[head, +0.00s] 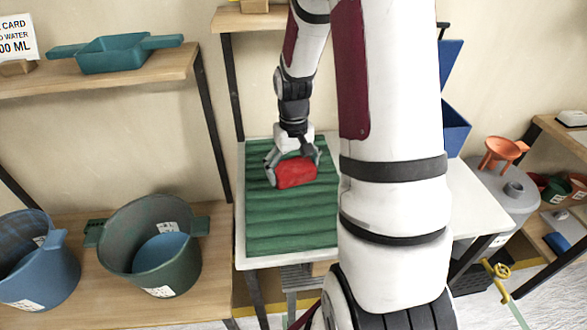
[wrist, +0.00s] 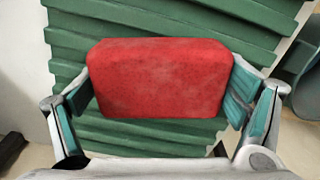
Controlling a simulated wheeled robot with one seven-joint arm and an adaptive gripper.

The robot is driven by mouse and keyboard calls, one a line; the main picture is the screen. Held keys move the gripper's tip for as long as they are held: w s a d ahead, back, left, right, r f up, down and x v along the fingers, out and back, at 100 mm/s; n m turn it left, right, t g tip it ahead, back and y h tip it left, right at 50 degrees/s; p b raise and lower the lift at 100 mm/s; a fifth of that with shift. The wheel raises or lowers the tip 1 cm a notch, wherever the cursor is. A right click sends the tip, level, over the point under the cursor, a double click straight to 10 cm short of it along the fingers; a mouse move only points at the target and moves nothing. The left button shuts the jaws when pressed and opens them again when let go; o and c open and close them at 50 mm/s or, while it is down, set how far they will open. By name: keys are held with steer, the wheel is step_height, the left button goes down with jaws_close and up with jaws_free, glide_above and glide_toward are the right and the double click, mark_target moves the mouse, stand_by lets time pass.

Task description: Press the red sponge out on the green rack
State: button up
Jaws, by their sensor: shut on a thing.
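The red sponge (head: 296,173) is a rounded block between the fingers of my gripper (head: 292,168). In the wrist view the sponge (wrist: 160,78) fills the middle, with a finger of my gripper (wrist: 160,92) against each side. The gripper is shut on it. The green rack (head: 290,225) is a ridged, slatted board on a white table in the head view. It also shows behind the sponge in the wrist view (wrist: 130,138). The sponge is over the upper right part of the rack. I cannot tell whether it touches the slats.
A dark green bucket (head: 120,270) and a blue bucket (head: 35,285) stand on a wooden bench at left. A teal tray (head: 115,55) is on the shelf above. The rack's lower part is clear.

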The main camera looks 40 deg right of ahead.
steer(key=shift+f, duration=0.65)
stand_by(1.2)
steer(key=shift+r, duration=0.1)
steer(key=shift+r+p, duration=2.4)
steer(key=shift+r, duration=1.05)
